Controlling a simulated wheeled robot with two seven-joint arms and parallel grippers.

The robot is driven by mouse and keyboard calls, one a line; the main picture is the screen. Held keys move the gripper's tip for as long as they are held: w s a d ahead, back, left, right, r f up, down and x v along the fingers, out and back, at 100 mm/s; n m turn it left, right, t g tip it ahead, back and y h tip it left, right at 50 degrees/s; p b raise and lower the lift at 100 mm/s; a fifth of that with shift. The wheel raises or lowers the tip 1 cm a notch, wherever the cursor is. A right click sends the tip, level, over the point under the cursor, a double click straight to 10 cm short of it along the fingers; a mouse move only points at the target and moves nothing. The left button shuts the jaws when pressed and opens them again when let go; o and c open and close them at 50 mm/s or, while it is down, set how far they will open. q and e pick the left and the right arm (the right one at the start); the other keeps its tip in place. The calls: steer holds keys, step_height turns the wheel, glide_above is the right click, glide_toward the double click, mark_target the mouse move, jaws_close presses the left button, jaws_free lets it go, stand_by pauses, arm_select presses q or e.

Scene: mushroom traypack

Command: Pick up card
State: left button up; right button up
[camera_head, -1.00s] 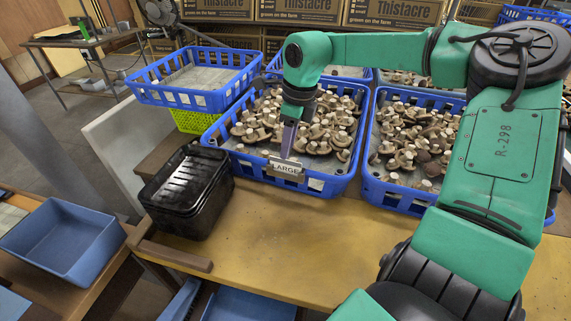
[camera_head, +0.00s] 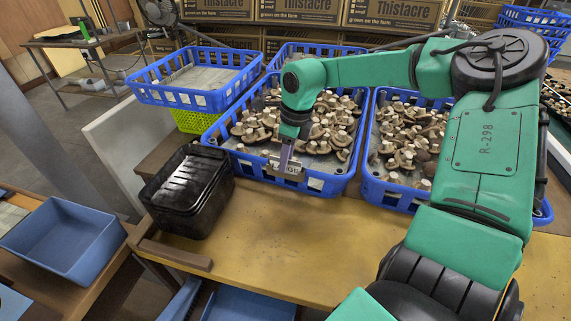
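The card (camera_head: 293,171) is a small pale label reading "LARGE". It stands upright at the front rim of the middle blue crate (camera_head: 320,184), which holds brown mushrooms. My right gripper (camera_head: 284,160) points down at the card, and its fingers overlap the left and middle of the lettering. I cannot tell whether the fingers are apart or closed on the card. My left gripper is not in view.
Another blue crate of mushrooms (camera_head: 396,199) stands just right. An empty-looking blue crate (camera_head: 187,99) is at the back left. Black trays (camera_head: 190,195) are stacked left of the card. The yellow table front (camera_head: 270,240) is clear.

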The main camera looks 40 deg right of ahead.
stand_by(0.3)
jaws_close()
